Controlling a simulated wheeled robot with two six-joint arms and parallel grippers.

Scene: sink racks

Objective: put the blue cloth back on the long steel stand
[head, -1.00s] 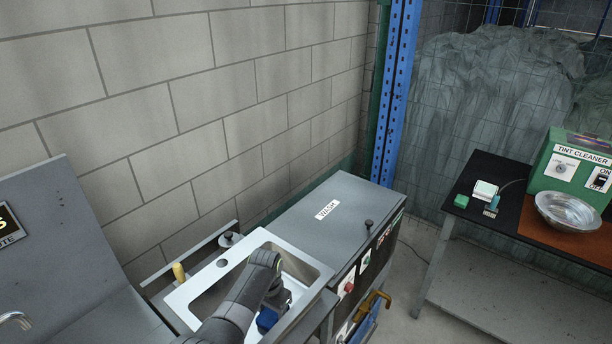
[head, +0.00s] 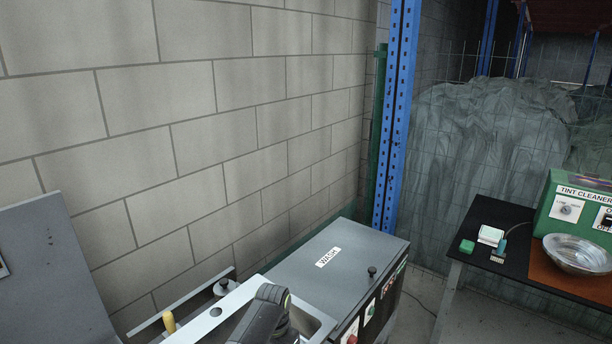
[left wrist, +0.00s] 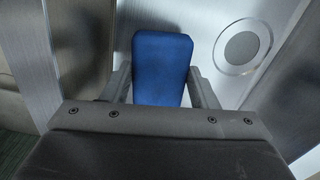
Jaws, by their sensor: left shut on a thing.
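The blue cloth (left wrist: 162,68) is in the left wrist view as a smooth blue block shape. My left gripper (left wrist: 160,88) is shut on it, one finger on each side, with steel surfaces of the sink behind it. In the head view my left arm reaches over the sink (head: 310,323) at the bottom edge. My left fingers and the cloth are hidden there. I cannot pick out the long steel stand for certain. My right gripper is in neither view.
A grey wash unit (head: 338,270) with a knob on its lid adjoins the sink. A yellow-handled tool (head: 169,322) stands at the sink's left. At right, a black table (head: 490,240) holds a steel bowl (head: 578,254) and a green tint cleaner box (head: 575,212).

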